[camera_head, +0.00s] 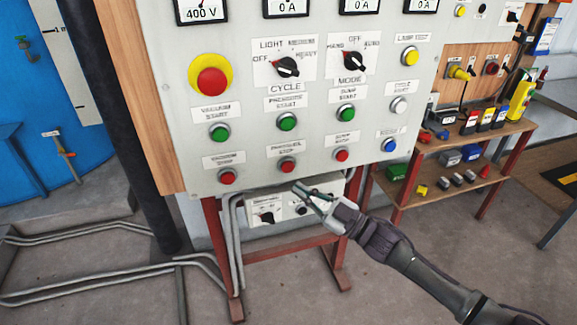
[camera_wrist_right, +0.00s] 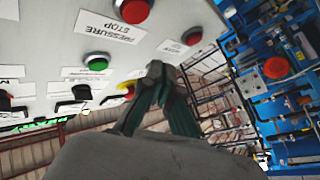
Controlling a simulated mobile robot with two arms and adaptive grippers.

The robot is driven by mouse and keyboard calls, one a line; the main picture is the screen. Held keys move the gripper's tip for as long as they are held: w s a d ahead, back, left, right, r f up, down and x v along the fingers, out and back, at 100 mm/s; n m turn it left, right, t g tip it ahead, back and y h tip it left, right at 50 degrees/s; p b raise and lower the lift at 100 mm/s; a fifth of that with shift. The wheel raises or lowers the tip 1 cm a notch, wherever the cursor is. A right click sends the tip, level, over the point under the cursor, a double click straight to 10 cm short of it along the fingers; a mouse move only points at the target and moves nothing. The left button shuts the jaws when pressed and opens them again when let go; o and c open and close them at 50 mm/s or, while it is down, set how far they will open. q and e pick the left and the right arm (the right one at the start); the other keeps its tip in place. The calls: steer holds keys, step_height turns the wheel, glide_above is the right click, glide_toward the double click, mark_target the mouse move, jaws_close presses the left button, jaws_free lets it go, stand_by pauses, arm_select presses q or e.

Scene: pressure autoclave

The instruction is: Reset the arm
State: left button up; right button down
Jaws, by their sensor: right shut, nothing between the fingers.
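My right gripper (camera_head: 302,190) is in front of the lower edge of the control panel (camera_head: 245,150), just below the red pressure stop button (camera_head: 287,165). Its fingers are shut with nothing between them, and I see no clear contact with the panel. In the right wrist view the closed fingertips (camera_wrist_right: 157,72) point up toward the panel, with a large red button (camera_wrist_right: 133,10) near the top and a green button (camera_wrist_right: 96,62) to the left. My right arm reaches in from the lower right. My left gripper is not in view.
A small box with a black knob (camera_head: 266,217) sits under the panel on a red stand (camera_head: 222,255). A shelf rack (camera_head: 455,172) with several small items stands at right. Grey pipes (camera_head: 100,278) run along the floor at left. A blue tank (camera_head: 50,100) stands behind.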

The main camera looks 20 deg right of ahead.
steer(key=shift+f, duration=0.15)
stand_by(0.4)
steer(key=d+f+m+h, duration=0.3)
steer(key=f+m+h, duration=0.15)
steer(key=f, duration=0.65)
steer(key=d+f+m+h, duration=0.3)
steer(key=d+f+h, duration=0.15)
steer(key=f, duration=0.65)
steer(key=s+d+f+m+g+h, duration=0.1)
steer(key=s+f+g+h, duration=0.1)
steer(key=s+f, duration=0.45)
steer(key=s+d+f+m+g+h, duration=0.1)
steer(key=s+f+h, duration=0.15)
steer(key=f, duration=0.75)
steer(key=s+f+m+g+h, duration=0.15)
steer(key=s+f+g, duration=0.45)
steer(key=s+f, duration=1.2)
steer(key=s+a+f+g, duration=0.2)
steer(key=s, duration=0.9)
steer(key=s+a+f+m+g, duration=0.1)
steer(key=s+a+g, duration=0.1)
steer(key=s, duration=0.9)
steer(key=shift+f+g, duration=0.35)
steer(key=shift+g, duration=0.25)
